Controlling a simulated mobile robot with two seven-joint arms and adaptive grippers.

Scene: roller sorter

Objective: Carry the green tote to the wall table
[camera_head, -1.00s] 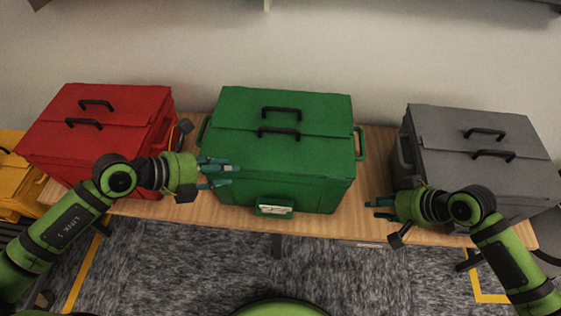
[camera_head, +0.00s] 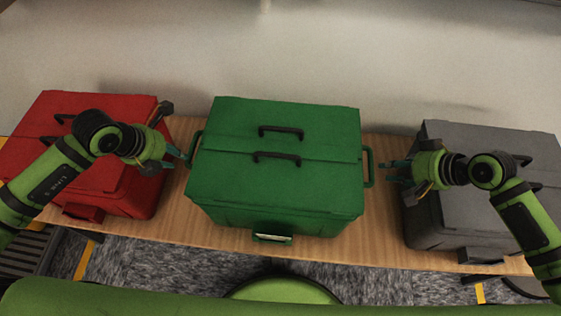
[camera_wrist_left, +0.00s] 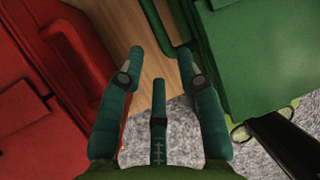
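The green tote (camera_head: 275,190) stands upright on the wooden table (camera_head: 180,215), between a red and a grey tote. It has two black lid handles on top and a green loop handle at each side. My left gripper (camera_head: 184,157) is just left of the tote, near its left side handle (camera_head: 194,148). In the left wrist view the fingers (camera_wrist_left: 160,75) are spread and empty, with the tote (camera_wrist_left: 250,50) at the right. My right gripper (camera_head: 398,171) is to the right of the tote, a small gap from the right side handle (camera_head: 369,167); its fingers look apart with nothing between them.
The red tote (camera_head: 125,190) stands close behind my left gripper, and the grey tote (camera_head: 450,135) is right beside my right gripper. The wall (camera_head: 300,60) is behind the table. Bare tabletop shows in the narrow gaps between the totes.

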